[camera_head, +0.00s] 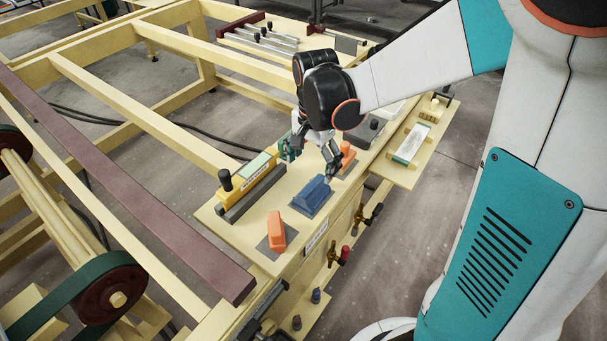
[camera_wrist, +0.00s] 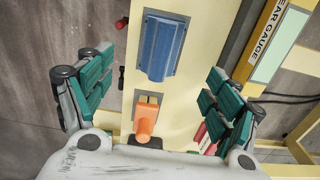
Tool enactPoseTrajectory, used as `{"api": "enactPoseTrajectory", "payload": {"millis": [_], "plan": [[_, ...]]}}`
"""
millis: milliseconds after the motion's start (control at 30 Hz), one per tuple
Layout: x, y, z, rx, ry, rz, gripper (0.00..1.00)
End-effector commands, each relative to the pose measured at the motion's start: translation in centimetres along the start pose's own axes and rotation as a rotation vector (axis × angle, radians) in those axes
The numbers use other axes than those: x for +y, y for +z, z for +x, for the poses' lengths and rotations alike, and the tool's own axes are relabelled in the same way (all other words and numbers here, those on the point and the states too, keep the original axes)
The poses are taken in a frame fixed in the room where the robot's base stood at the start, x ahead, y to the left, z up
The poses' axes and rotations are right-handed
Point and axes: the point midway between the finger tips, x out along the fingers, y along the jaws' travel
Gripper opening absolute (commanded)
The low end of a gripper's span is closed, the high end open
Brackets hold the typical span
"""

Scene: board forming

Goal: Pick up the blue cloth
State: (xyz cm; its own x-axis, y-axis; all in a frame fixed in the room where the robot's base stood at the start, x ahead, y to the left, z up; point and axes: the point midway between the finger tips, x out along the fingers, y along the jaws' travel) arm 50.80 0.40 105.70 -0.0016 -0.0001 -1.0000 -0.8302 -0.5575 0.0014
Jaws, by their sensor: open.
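The blue cloth (camera_head: 311,191), a ridged blue block-like shape, lies on a grey pad on the cream bench top. In the wrist view the blue cloth (camera_wrist: 163,48) is at the top middle, with its long side running up and down the picture. My gripper (camera_head: 311,155) is above the bench, a little behind the cloth in the head view. In the wrist view my gripper (camera_wrist: 160,92) has its green-padded fingers spread wide to left and right, with nothing between them held. The cloth lies beyond the fingertips, apart from them.
An orange object (camera_head: 276,231) stands on a dark pad in front of the cloth. Another orange object (camera_head: 346,155) is close behind it, and shows between the fingers in the wrist view (camera_wrist: 146,120). A yellow gauge (camera_head: 246,182) lies to the left. Valves (camera_head: 372,214) project from the bench side.

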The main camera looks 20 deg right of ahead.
Motion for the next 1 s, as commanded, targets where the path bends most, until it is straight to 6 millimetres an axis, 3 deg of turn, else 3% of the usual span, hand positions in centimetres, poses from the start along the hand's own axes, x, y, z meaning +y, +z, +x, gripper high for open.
{"api": "enactPoseTrajectory", "payload": {"millis": [100,300,567,900,1000], "plan": [[-0.1,0.0,2.8,0.0,-0.001,-0.001,0.83],[-0.1,-0.1,5.8,0.001,-0.001,-0.001,0.83],[-0.1,-0.1,7.1,0.001,-0.001,-0.002,0.83],[-0.4,-0.4,11.5,0.001,-0.002,-0.002,0.83],[-0.4,-0.4,11.9,0.001,-0.002,-0.002,0.83]]}}
